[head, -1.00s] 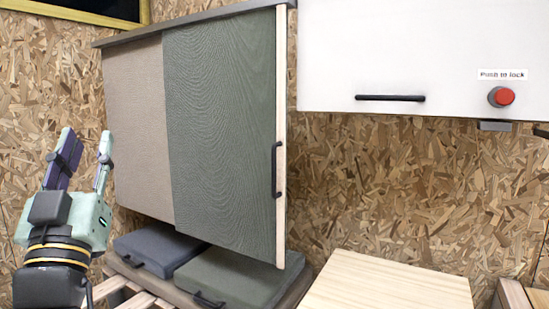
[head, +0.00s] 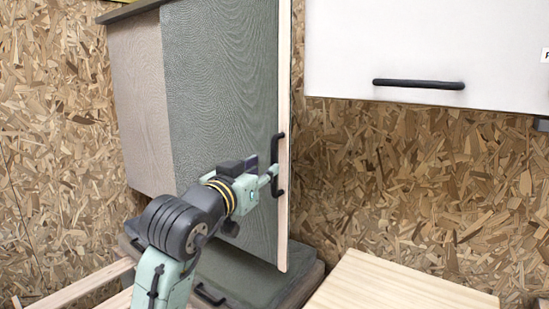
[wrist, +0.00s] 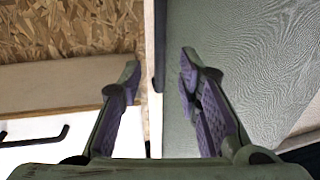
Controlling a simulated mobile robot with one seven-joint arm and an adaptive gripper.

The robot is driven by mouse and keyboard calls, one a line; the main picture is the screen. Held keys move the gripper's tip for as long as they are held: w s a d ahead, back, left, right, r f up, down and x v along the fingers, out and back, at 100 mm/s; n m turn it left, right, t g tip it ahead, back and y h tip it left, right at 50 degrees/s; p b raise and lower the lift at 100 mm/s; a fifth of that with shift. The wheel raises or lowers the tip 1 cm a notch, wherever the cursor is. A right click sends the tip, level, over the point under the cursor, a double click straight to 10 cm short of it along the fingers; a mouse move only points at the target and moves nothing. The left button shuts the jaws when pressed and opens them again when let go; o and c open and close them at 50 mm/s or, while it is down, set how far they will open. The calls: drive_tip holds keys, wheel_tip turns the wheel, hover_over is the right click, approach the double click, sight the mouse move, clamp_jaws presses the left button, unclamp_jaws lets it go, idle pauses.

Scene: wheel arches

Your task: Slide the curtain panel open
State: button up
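The green panel (wrist: 235,60) fills the right side of that view.
A white cabinet (head: 350,50) with a black handle (head: 418,84) hangs at the upper right. A wooden top (head: 395,288) stands at the lower right. Chipboard wall is behind.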

sight(272, 162)
drive_tip(key=p+x, duration=0.1)
drive_tip(key=x, duration=0.5)
drive_tip(key=shift+w+d, duration=0.1)
drive_tip(key=shift+w, duration=0.15)
clamp_jaws()
idle(0.6)
